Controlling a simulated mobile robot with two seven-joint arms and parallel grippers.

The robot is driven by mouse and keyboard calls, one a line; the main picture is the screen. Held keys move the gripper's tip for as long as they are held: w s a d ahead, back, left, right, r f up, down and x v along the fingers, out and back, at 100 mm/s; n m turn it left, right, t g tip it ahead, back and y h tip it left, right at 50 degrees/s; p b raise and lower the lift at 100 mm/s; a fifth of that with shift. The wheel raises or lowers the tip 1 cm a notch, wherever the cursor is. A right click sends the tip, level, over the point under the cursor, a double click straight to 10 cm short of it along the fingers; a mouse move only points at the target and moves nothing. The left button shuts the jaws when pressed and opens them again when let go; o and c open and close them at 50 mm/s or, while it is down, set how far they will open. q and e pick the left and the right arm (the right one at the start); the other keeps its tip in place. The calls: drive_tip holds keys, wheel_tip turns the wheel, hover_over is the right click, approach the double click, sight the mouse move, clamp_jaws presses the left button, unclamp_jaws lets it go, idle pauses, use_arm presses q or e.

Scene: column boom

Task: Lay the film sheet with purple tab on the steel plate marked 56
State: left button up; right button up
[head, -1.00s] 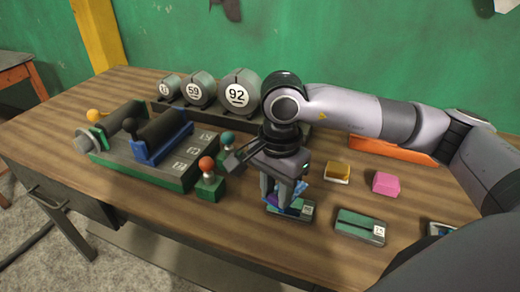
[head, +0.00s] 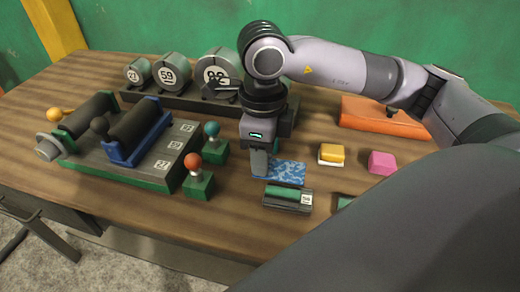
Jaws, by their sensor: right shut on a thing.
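A blue patterned film sheet (head: 284,172) hangs or lies at my right gripper (head: 261,174), just behind a steel plate. The gripper points down and is shut on the sheet's left end. I see no purple tab; the fingers may hide it. The nearer steel plate (head: 276,203) has a green strip and a white label at its right end, too small to read surely. A second plate (head: 343,201) is mostly hidden by my dark arm. Whether the sheet touches the table or the plate is unclear. My left gripper is out of view.
A roller rig (head: 125,168) stands at left, with a red-knobbed block (head: 198,184) and a teal-knobbed block (head: 215,150) beside it. Numbered drums (head: 168,76) stand behind. A yellow block (head: 331,153), a pink block (head: 382,163) and an orange piece (head: 378,117) are at right.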

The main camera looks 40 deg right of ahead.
drive_tip(key=shift+f+b, duration=2.15)
drive_tip(key=shift+f, duration=1.05)
drive_tip(key=shift+f+b, duration=0.3)
drive_tip(key=shift+f, duration=0.15)
drive_tip(key=shift+f+b, duration=0.15)
drive_tip(key=shift+b, duration=0.6)
drive_tip(key=o, duration=1.6)
